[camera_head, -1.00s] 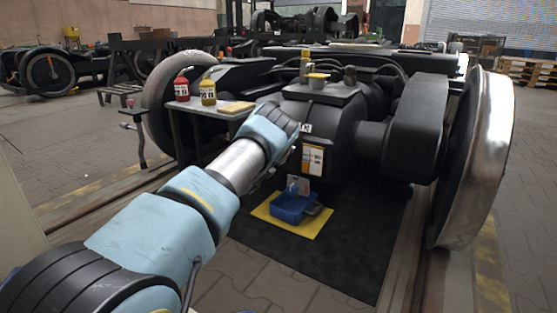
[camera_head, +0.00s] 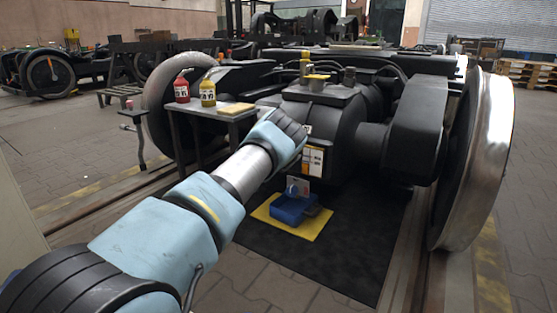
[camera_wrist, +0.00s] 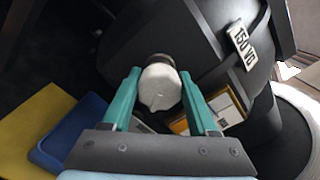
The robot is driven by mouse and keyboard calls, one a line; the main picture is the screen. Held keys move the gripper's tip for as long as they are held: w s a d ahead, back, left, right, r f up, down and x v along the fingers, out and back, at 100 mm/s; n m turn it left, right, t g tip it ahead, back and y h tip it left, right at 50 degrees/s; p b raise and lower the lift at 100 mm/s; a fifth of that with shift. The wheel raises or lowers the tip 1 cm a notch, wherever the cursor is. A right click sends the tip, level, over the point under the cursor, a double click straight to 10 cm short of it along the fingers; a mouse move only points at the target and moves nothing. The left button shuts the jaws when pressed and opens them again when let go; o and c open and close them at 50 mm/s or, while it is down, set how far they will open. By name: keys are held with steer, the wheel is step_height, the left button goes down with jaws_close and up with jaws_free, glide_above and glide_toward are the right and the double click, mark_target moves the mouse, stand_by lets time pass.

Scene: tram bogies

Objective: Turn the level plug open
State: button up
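In the wrist view a pale, round, worn plug (camera_wrist: 160,90) with a raised ridge across its face sits on the dark gearbox housing (camera_wrist: 165,30). The two teal fingers of my gripper (camera_wrist: 160,75) stand on either side of it, with hardly any gap showing. I cannot tell whether they press on it. In the head view my wrist reaches the left side of the black gearbox (camera_head: 330,115). The fingers and the plug are hidden there behind my wrist.
A blue tray (camera_head: 288,210) lies on a yellow mat (camera_head: 318,228) on the floor below the gearbox. A small table (camera_head: 225,118) with a red bottle (camera_head: 181,90) and a yellow bottle (camera_head: 207,93) stands left of my wrist. A large wheel (camera_head: 480,160) is at right.

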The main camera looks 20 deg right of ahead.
steer(key=o, duration=0.4)
steer(key=p+v, duration=0.4)
steer(key=v, duration=0.7)
steer(key=shift+p, duration=0.3)
steer(key=shift+d, duration=0.1)
